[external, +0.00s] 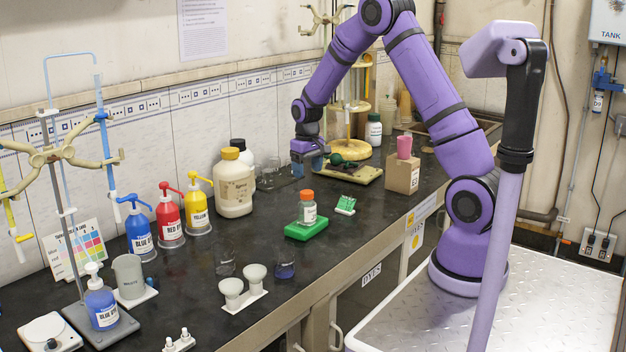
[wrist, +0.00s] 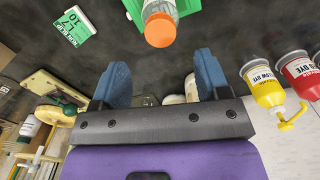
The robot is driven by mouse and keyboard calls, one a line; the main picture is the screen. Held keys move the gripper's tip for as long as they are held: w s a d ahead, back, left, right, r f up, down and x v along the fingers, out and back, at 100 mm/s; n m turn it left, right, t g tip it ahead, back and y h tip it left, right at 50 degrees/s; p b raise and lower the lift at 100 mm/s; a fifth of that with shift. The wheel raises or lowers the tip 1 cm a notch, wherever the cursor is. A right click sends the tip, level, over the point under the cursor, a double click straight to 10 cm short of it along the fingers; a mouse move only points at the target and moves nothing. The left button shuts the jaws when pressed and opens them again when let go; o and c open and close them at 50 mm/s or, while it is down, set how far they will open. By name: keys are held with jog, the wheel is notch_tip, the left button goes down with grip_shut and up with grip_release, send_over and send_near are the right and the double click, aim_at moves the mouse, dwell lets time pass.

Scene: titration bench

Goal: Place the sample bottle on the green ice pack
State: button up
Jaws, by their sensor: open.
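The sample bottle (external: 307,208), clear with a white label and an orange cap, stands upright on the green ice pack (external: 306,229) near the middle of the bench. In the wrist view the bottle's orange cap (wrist: 160,30) lies just beyond my fingertips, with part of the green ice pack (wrist: 189,7) behind it. My gripper (external: 309,168) is above the bench, behind the bottle and apart from it. In the wrist view my gripper (wrist: 162,80) has its two blue fingers spread, with nothing between them.
A small green-and-white card (external: 345,204) stands right of the ice pack. A cream jug (external: 234,182) and yellow (external: 198,208), red (external: 169,217) and blue (external: 139,232) dye bottles stand to the left. White cups (external: 243,289) are in front. A cardboard box (external: 402,172) stands at right.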

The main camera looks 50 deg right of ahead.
jog(key=s+a+r+n+t, duration=0.1)
jog(key=s+a+r, duration=0.2)
jog(key=s+r, duration=0.65)
jog(key=s+a+r+t, duration=0.2)
jog(key=s+a+r, duration=0.35)
jog(key=r, duration=0.75)
jog(key=s+a+r+t, duration=0.1)
jog(key=s, duration=0.9)
jog(key=s+a+r+t, duration=0.1)
jog(key=s+r, duration=0.1)
jog(key=s, duration=0.9)
jog(key=shift+s+r+n, duration=0.2)
jog(key=shift+s+n, duration=0.05)
jog(key=shift+n, duration=0.15)
